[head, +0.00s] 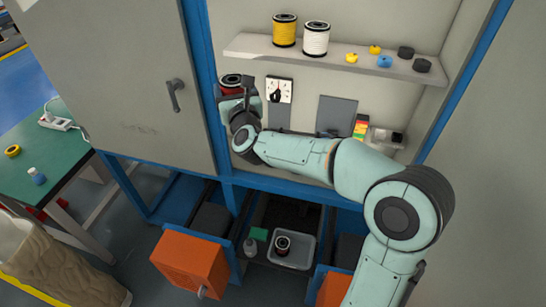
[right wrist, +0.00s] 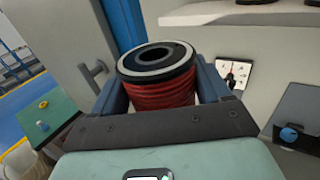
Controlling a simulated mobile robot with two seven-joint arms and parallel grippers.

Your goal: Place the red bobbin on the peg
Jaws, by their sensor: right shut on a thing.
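The red bobbin (head: 231,79) has a dark rim and red windings. My right gripper (head: 236,92) is shut on it at the left side of the cabinet opening. In the right wrist view the bobbin (right wrist: 158,94) sits upright between the two blue-grey fingers of the gripper (right wrist: 161,82), its pale top ring and centre hole facing up. It is held below the level of the shelf. I cannot make out the peg in either view. My left gripper is not in view.
The upper shelf (head: 330,60) carries a yellow bobbin (head: 284,30), a white bobbin (head: 316,39) and several small caps. A dial panel (head: 279,90) is right of the held bobbin. A grey cabinet door (head: 130,90) stands left. Below are an orange box (head: 188,265) and a tray (head: 304,249).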

